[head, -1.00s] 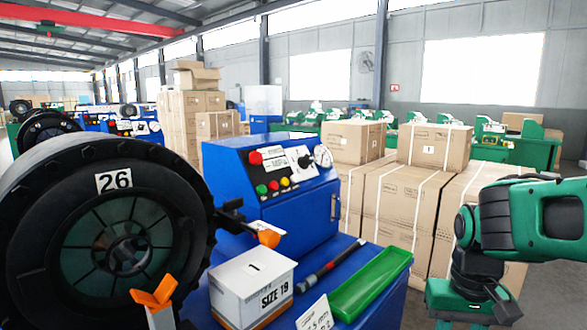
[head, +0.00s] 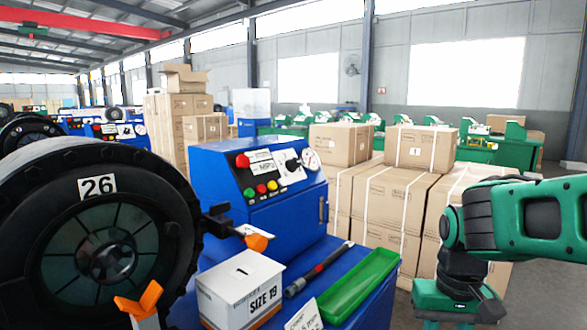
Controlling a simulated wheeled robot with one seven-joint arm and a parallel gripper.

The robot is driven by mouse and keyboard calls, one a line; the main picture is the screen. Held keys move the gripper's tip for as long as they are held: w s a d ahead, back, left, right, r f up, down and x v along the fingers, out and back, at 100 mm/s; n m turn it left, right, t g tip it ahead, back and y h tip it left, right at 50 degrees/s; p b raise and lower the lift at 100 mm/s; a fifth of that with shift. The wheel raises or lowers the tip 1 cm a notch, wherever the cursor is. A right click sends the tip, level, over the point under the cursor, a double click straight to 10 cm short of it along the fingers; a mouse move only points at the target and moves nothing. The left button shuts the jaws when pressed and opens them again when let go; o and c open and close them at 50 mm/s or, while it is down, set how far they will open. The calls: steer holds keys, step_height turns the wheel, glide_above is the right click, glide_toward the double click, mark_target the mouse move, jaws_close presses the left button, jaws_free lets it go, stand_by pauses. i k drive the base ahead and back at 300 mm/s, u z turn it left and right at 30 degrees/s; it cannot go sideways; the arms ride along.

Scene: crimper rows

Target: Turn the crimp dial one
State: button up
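The crimp dial (head: 292,161) is a dark knob on a white plate on the sloped control panel of the blue crimper cabinet (head: 213,168). A round white gauge (head: 311,159) sits just right of it. The dial's markings are too small to read. My green and black arm (head: 520,220) is at the right edge, well apart from the panel. My gripper's fingers do not show.
A red button (head: 242,160) and several small coloured buttons sit left of the dial. The black crimping head (head: 88,165) marked 26 fills the left. Below are a SIZE 19 box (head: 238,292), a green tray (head: 350,287) and a dark tool (head: 318,270). Cartons (head: 391,208) stand behind.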

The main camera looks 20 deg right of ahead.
mark_target(292, 166)
steer(key=z, duration=2.4)
steer(key=i, duration=1.15)
steer(key=u, duration=2.25)
